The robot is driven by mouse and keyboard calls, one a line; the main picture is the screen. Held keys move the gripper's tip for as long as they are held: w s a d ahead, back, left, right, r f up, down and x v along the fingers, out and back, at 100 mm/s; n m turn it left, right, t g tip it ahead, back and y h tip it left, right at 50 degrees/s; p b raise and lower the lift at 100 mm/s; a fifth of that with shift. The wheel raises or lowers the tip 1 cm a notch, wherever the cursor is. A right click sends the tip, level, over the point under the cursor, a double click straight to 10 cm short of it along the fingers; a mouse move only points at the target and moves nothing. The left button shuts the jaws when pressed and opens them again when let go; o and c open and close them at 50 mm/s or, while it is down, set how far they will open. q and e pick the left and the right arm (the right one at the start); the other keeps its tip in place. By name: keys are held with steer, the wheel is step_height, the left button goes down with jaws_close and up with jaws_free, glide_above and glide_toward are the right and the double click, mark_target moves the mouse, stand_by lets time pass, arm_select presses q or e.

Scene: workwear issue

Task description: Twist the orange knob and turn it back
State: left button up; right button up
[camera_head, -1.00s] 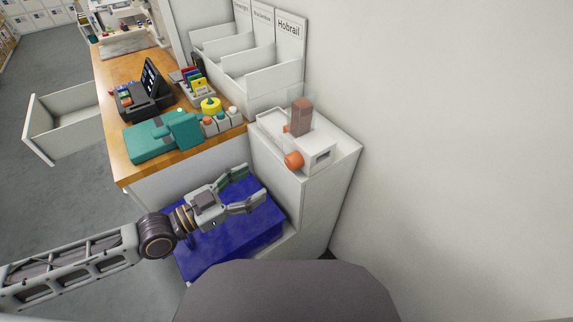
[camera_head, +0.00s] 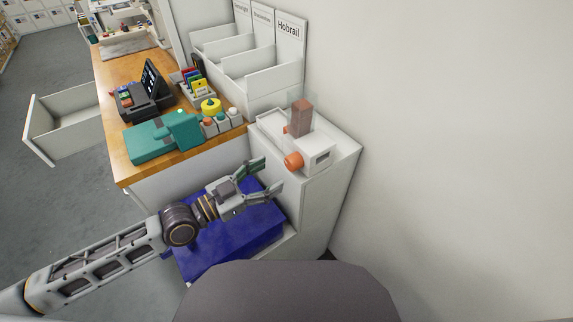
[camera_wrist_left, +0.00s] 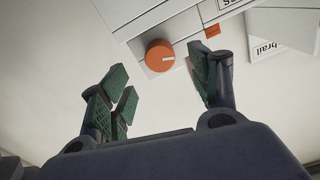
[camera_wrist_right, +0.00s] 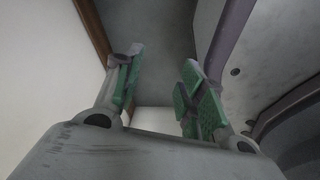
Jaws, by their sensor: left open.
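The orange knob (camera_head: 293,161) is on the front of a small white machine (camera_head: 318,157) that stands on a white cabinet. In the left wrist view the knob (camera_wrist_left: 160,55) is a round orange disc with a pale mark on it, ahead of the fingers and between them. My left gripper (camera_head: 270,176) is open and empty, in front of the cabinet, to the lower left of the knob and apart from it. My right gripper (camera_wrist_right: 160,85) shows only in its own wrist view, with its green-padded fingers apart and nothing between them.
The white cabinet (camera_head: 322,200) stands against the wall at the right. A blue box (camera_head: 215,250) lies below my left gripper. A wooden counter (camera_head: 120,165) carries a teal device (camera_head: 160,142), a black terminal (camera_head: 143,100) and several small items. A drawer (camera_head: 65,125) stands open at the left.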

mark_target(288, 165)
arm_select(q)
steer(key=shift+x, duration=0.95)
steer(key=shift+w+d, duration=0.35)
steer(key=shift+d, duration=0.15)
steer(key=shift+p+x, duration=0.55)
steer(key=shift+x, duration=1.1)
arm_select(e)
steer(key=shift+s+d, duration=0.65)
steer(key=shift+s+f, duration=0.2)
steer(key=shift+s, duration=0.25)
arm_select(q)
steer(key=c, duration=1)
arm_select(e)
steer(key=shift+r, duration=0.1)
